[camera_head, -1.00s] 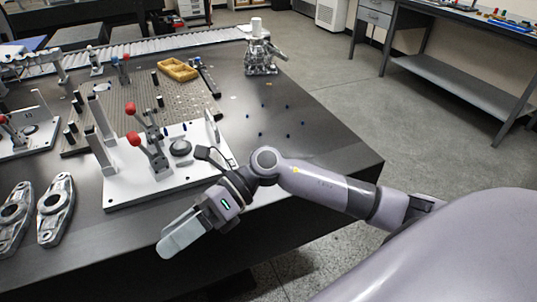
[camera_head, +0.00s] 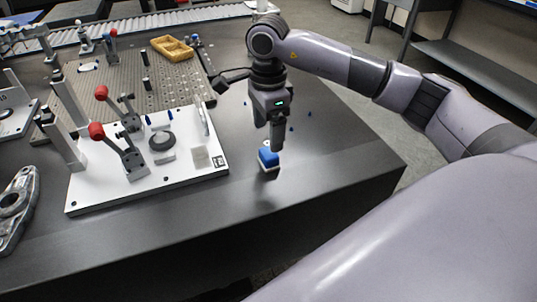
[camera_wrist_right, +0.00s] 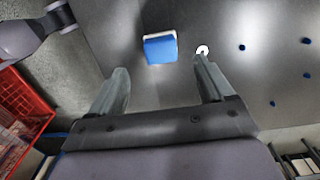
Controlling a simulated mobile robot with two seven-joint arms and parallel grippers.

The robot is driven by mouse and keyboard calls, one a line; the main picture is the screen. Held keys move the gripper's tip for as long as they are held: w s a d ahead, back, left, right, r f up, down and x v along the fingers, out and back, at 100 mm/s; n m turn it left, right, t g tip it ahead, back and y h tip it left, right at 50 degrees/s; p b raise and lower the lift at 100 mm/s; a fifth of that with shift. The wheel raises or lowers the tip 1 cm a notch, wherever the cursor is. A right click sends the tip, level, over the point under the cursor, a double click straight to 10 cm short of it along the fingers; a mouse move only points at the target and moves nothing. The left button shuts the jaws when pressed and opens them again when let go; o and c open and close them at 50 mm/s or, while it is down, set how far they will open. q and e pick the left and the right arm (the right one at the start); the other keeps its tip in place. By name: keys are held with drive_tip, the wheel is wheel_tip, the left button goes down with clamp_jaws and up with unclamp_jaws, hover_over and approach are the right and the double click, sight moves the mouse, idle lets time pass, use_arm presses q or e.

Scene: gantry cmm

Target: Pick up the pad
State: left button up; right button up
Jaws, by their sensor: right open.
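The pad (camera_head: 268,158) is a small block with a blue top and a white lower layer. It lies on the dark table right of the white fixture plate. In the right wrist view the pad (camera_wrist_right: 160,47) sits beyond the fingertips, roughly between their lines. My right gripper (camera_head: 277,146) points down close to the pad, partly in front of it in the head view. In the wrist view its two fingers (camera_wrist_right: 161,80) are spread apart with nothing between them. Whether a finger touches the pad cannot be told. My left gripper is not in view.
The white fixture plate (camera_head: 110,190) with red-knobbed clamps stands left of the pad. A perforated plate (camera_head: 170,92) with a yellow tray (camera_head: 172,48) lies behind. A metal casting (camera_head: 17,207) lies at the left. The table in front of the pad is clear. A red crate (camera_wrist_right: 20,115) shows below the table.

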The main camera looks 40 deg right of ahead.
sight(269, 158)
wheel_tip(269, 158, down, 7)
drive_tip(key=shift+d, duration=0.1)
drive_tip(key=c, duration=1.1)
